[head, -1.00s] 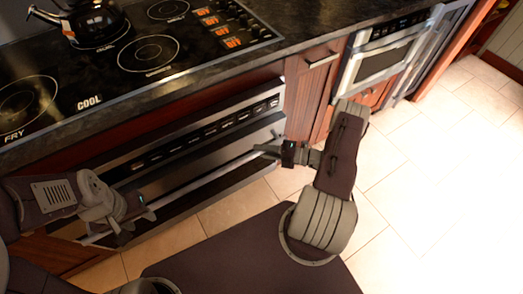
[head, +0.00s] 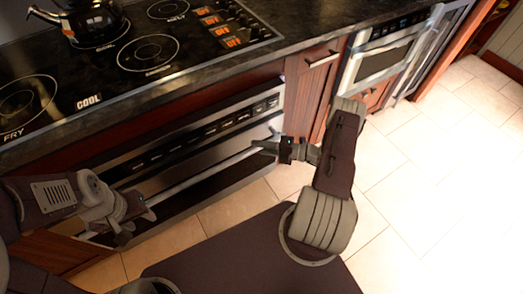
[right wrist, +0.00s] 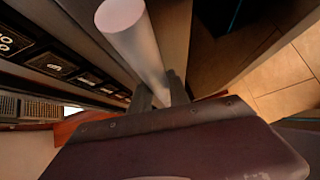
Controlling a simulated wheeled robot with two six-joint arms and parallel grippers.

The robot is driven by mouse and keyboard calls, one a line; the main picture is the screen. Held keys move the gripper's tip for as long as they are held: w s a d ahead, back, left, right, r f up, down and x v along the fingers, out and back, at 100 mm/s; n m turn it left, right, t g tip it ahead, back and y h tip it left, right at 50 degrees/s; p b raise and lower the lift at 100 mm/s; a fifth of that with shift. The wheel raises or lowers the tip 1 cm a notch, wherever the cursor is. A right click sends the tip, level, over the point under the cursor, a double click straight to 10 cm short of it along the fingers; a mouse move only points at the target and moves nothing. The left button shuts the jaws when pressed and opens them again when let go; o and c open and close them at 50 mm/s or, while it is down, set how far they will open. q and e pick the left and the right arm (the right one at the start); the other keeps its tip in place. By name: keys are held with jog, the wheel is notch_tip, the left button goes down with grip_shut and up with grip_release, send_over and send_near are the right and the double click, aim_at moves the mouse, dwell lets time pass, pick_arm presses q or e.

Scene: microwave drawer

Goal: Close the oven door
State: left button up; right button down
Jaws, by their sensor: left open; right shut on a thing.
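The oven door (head: 235,165) is a steel and dark panel under the cooktop, with a long bar handle (head: 205,172). The door stands close to upright beneath the row of controls; I cannot tell whether it is fully shut. My right gripper (head: 268,145) is shut on the right end of the handle. In the right wrist view the pale round handle (right wrist: 138,40) runs between its fingers (right wrist: 163,92). My left gripper (head: 143,210) is open at the left end of the handle; its arm hides that end, and I cannot tell whether it touches.
The cooktop (head: 95,75) and dark counter lie above the oven, with a kettle (head: 90,22) at the back left. A wooden cabinet (head: 312,85) and a steel microwave drawer (head: 380,60) are to the right. The tiled floor (head: 440,170) at right is clear.

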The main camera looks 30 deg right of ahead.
jog(key=shift+w+r, duration=0.15)
jog(key=shift+w, duration=0.35)
jog(key=shift+w+r, duration=0.15)
jog(key=shift+w, duration=0.35)
jog(key=c, duration=1.5)
grip_release()
jog(key=shift+o, duration=1.2)
jog(key=shift+w+a, duration=0.1)
jog(key=v, duration=0.9)
